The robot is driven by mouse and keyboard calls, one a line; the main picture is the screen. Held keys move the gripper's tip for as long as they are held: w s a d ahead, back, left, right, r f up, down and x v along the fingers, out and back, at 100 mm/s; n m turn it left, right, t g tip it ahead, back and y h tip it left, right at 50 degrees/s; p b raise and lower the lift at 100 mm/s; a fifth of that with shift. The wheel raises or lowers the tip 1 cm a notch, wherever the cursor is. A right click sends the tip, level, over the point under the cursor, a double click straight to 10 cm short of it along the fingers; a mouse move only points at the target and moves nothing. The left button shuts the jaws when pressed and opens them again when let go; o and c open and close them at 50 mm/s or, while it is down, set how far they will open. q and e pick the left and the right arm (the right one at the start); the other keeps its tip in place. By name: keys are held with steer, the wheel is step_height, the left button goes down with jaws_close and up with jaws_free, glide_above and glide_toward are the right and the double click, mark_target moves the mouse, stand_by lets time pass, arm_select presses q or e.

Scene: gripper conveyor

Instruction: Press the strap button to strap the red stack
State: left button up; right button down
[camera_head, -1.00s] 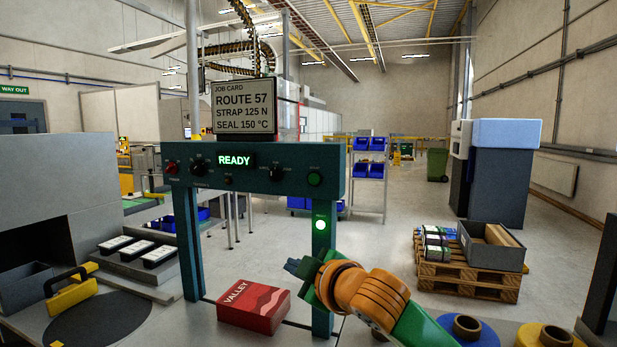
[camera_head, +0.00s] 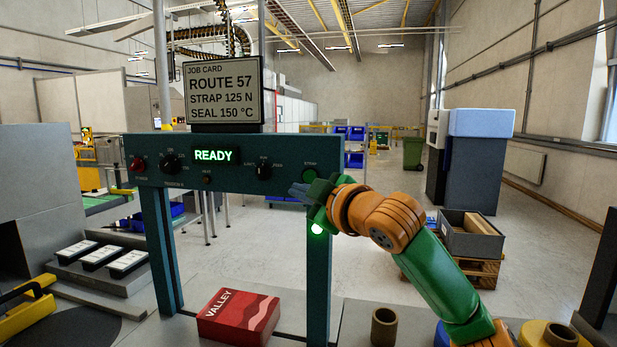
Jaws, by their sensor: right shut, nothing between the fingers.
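The red stack (camera_head: 238,317), a red box shape marked VALLEY, sits on the work surface under the teal strapping arch (camera_head: 160,240). The display (camera_head: 213,156) on the crossbar reads READY. A green button (camera_head: 310,173) labelled STRAP, by its small blurred lettering, is at the crossbar's right end. My right gripper (camera_head: 301,191) is shut and empty, its tips just below and left of that button; I cannot tell whether they touch the panel. A lit green lamp (camera_head: 317,228) on the right post is partly behind my gripper. My left gripper is not in view.
A job card (camera_head: 222,88) stands above the arch. A red knob (camera_head: 137,165) and black dials (camera_head: 264,170) share the panel. White-topped packs (camera_head: 100,257) lie at left. A brown ring-shaped core (camera_head: 384,327) stands at front right.

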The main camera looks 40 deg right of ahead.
mark_target(311, 181)
steer(key=w+d+p, duration=0.1)
steer(key=w+d, duration=0.1)
steer(key=w+d+p, duration=0.2)
steer(key=d, duration=0.1)
steer(key=shift+r, duration=0.15)
steer(key=shift+d, duration=0.1)
stand_by(1.8)
steer(key=shift+w+d+p, duration=0.15)
steer(key=shift+w+p, duration=0.05)
steer(key=shift+p, duration=0.35)
steer(key=shift+w+d, duration=0.1)
